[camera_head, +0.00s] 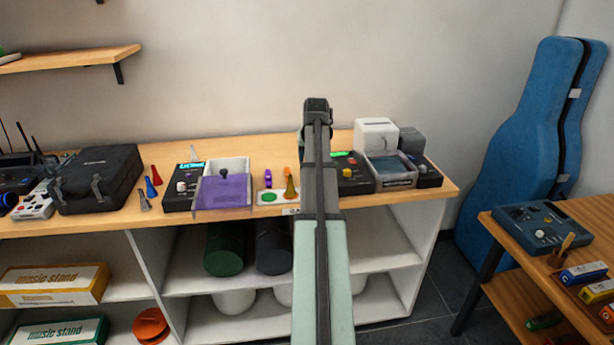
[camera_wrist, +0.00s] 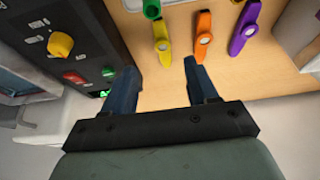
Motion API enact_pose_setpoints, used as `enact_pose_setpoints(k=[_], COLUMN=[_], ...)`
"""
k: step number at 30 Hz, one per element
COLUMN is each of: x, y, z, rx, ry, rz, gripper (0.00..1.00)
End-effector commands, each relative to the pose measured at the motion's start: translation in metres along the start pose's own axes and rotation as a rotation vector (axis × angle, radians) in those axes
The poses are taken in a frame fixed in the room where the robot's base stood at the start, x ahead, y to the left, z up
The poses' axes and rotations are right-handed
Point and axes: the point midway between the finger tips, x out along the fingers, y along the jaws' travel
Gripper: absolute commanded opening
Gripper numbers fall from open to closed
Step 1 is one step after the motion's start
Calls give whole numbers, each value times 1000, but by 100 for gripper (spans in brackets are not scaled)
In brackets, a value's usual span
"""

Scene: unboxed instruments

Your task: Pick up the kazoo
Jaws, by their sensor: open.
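Several kazoo-shaped pieces lie on the wooden top. In the wrist view a yellow kazoo (camera_wrist: 161,42), an orange kazoo (camera_wrist: 203,36) and a purple kazoo (camera_wrist: 244,28) lie side by side. My gripper (camera_wrist: 160,76) is open and empty. In the wrist view its fingers point towards the yellow and orange kazoos, apart from them. My arm hides part of the shelf top in the head view.
A black device with a yellow knob (camera_wrist: 60,45) stands close beside the left finger in the wrist view. A purple-fronted box (camera_head: 223,192) stands left of the kazoos in the head view. A clear-topped box (camera_head: 391,170) stands right of my arm.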

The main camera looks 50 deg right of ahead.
Motion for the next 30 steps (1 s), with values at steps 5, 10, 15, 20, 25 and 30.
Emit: enact_pose_setpoints(k=[5,10,15,20,25,30], x=[27,42,47,56,76,95], y=[0,0,0,-1,-4,-4], z=[-1,0,-1,-1,-2,-2], rx=[0,0,0,0,-1,0], ry=[-1,0,1,1,0,0], rz=[0,0,0,0,0,0], gripper=[58,58,58,58,58,58])
